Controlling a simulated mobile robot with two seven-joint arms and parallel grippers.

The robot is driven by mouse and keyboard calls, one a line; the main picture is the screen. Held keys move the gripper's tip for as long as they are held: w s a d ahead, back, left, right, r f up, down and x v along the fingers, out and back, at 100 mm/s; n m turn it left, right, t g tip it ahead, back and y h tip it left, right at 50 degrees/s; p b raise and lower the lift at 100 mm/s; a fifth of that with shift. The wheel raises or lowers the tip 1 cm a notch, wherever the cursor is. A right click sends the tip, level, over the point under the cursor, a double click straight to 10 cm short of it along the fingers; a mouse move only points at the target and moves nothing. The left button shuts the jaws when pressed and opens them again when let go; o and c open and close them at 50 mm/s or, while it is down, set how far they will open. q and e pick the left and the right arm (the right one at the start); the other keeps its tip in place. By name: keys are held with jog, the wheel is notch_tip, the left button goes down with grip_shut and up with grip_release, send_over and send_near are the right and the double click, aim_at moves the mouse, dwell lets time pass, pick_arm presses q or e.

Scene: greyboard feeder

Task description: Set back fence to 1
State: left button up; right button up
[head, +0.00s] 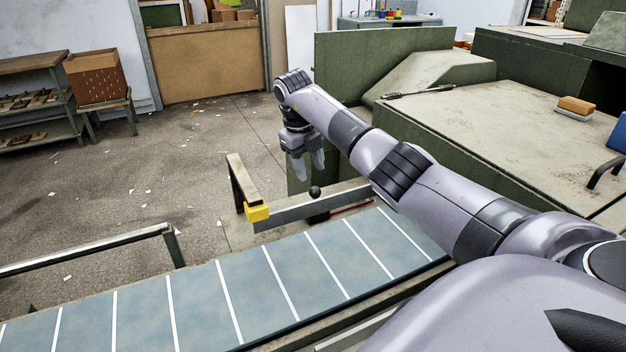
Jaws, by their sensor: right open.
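A grey metal fence bar (285,215) stands across the far edge of a blue-grey bed (195,290) marked with white cross lines. A yellow block (257,212) sits at its left end. A black ball knob (315,192) stands by the bar. My right gripper (310,170) points down above and slightly left of the knob in the picture. Its two pale fingers are apart, with nothing seen between them. It does not appear to touch the knob. I cannot read any numbers by the lines. My left gripper is not in view.
A green machine housing (385,50) and a dusty worktop (480,110) stand to the right, with a wood-backed brush (576,105) on top. A metal rail (85,250) runs at left. The floor (120,190) beyond is open, with paper scraps. My right arm hides part of the bed.

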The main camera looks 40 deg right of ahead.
aim_at(314, 188)
jog(key=shift+s+d+f, duration=0.1)
jog(key=shift+d+f, duration=0.1)
jog(key=shift+f, duration=0.95)
jog(key=shift+w+d+f, duration=0.1)
jog(key=shift+d+f, duration=0.1)
jog(key=shift+f, duration=1)
jog(key=shift+s+d+f, duration=0.1)
jog(key=shift+d+f, duration=0.1)
jog(key=shift+f, duration=0.95)
jog(key=shift+c, duration=0.2)
